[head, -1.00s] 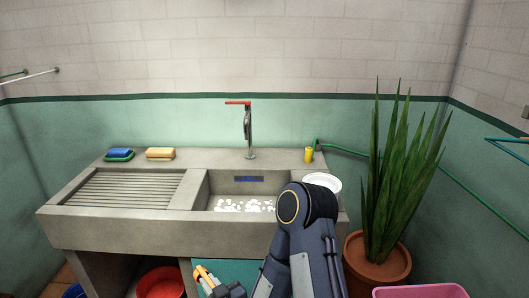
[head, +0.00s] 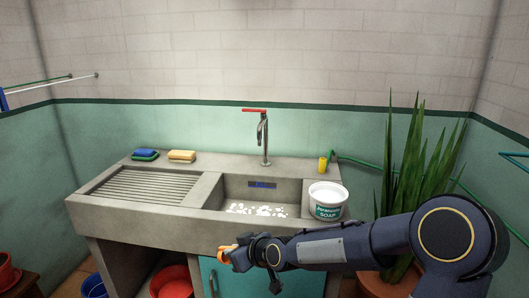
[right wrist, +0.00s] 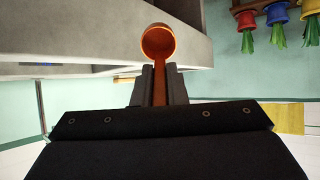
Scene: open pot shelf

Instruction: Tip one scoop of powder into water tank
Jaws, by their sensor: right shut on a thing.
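My right gripper (head: 248,253) is shut on the handle of an orange scoop (head: 228,254), in front of the sink's front wall and below its rim. In the right wrist view the jaws (right wrist: 159,84) grip the handle and the round scoop cup (right wrist: 158,42) shows its orange inside; I see no powder in it. The water tank (head: 292,192) is the sink basin, with white patches on its water (head: 258,209). A white soap tub (head: 328,200) with a teal label stands on the sink's right ledge, whitish inside. My left gripper is not in view.
A tap (head: 264,137) stands behind the basin. A tall plant (head: 412,165) is at the right. A red basin (head: 172,283) is under the sink.

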